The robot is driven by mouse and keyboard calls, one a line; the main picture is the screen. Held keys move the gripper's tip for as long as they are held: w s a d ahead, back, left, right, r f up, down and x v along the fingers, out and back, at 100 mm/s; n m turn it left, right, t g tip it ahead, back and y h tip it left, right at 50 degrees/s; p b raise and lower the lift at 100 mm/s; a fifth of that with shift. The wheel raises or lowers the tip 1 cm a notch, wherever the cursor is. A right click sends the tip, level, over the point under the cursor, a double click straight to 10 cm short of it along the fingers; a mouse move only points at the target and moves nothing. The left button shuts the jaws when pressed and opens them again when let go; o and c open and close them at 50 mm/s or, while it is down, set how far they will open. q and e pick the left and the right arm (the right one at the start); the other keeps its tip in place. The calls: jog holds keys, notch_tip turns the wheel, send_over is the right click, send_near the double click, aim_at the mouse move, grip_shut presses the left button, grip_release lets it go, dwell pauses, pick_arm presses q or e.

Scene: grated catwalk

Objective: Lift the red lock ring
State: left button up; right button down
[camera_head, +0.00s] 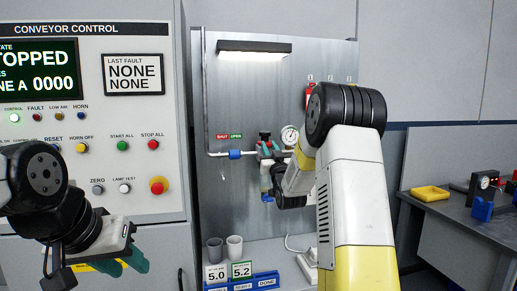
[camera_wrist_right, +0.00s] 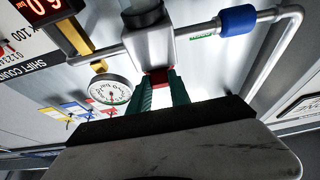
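The red lock ring (camera_wrist_right: 158,77) shows in the right wrist view just below a grey metal block on the pipework. The teal fingers of my right gripper (camera_wrist_right: 161,88) stand on either side of it, with red visible between their tips. I cannot tell whether they press on it or stand a little apart. In the head view my right gripper (camera_head: 268,150) is at the valve fittings beside the gauge, and the ring is hard to make out there. My left gripper (camera_head: 121,263) is open and empty at lower left, in front of the control cabinet.
A round gauge (camera_head: 290,136) sits close to my right gripper. A pipe with a blue sleeve (camera_head: 235,155) runs left of the fittings. A bench with a yellow tray (camera_head: 430,193) is at right.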

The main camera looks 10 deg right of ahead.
jog(key=shift+r, duration=1)
jog(key=c, duration=1.2)
grip_release()
jog(key=shift+s+f, duration=0.2)
jog(key=v, duration=0.7)
jog(key=shift+s, duration=0.15)
